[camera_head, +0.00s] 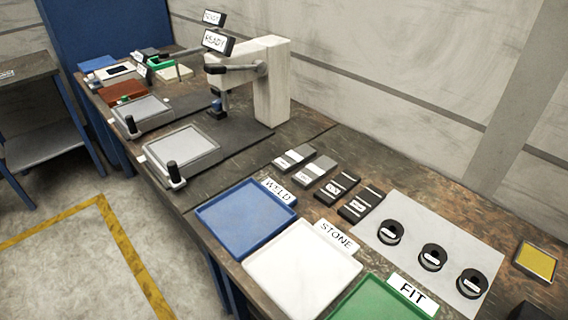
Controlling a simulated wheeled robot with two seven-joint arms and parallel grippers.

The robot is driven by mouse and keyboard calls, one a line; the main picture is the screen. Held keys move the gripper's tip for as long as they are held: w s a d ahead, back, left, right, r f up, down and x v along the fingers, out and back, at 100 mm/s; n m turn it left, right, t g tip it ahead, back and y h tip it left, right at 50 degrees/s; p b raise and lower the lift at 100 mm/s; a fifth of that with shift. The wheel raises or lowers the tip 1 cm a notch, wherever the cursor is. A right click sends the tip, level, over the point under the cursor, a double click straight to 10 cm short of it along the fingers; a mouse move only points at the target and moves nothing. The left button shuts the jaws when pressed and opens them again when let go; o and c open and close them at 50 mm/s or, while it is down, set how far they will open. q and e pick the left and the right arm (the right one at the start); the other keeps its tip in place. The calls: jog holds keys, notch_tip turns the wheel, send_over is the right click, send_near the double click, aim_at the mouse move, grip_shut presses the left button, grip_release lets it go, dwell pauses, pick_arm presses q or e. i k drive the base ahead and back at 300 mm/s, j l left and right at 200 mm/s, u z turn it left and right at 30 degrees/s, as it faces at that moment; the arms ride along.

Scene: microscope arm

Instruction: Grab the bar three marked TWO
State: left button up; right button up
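Several small bars lie in a row on the bench, right of the machine. Two are light grey: the far light bar (294,157) and the near light bar (315,170). Two are black with white stripes: the far black bar (336,188) and the near black bar (360,205). Each seems to carry a small white label, but the words are too small to read, so I cannot tell which is marked TWO. The bars lie flat, a little apart. Neither of my grippers is in view.
A blue tray (246,212) signed WELD, a white tray (301,268) signed STONE and a green tray (378,304) signed FIT line the front edge, empty where visible. Black rings (433,257) lie on a grey sheet (425,225). A white machine (272,85) stands behind left.

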aim_at(314, 172)
jog(key=j+z, duration=0.3)
jog(key=k+j+z, duration=0.25)
jog(key=j, duration=0.2)
jog(key=j+z, duration=0.3)
jog(key=k+j+z, duration=0.15)
jog(key=j+z, duration=0.15)
jog(key=j, duration=0.15)
jog(key=k+j+z, duration=0.25)
jog(key=i+j, duration=0.05)
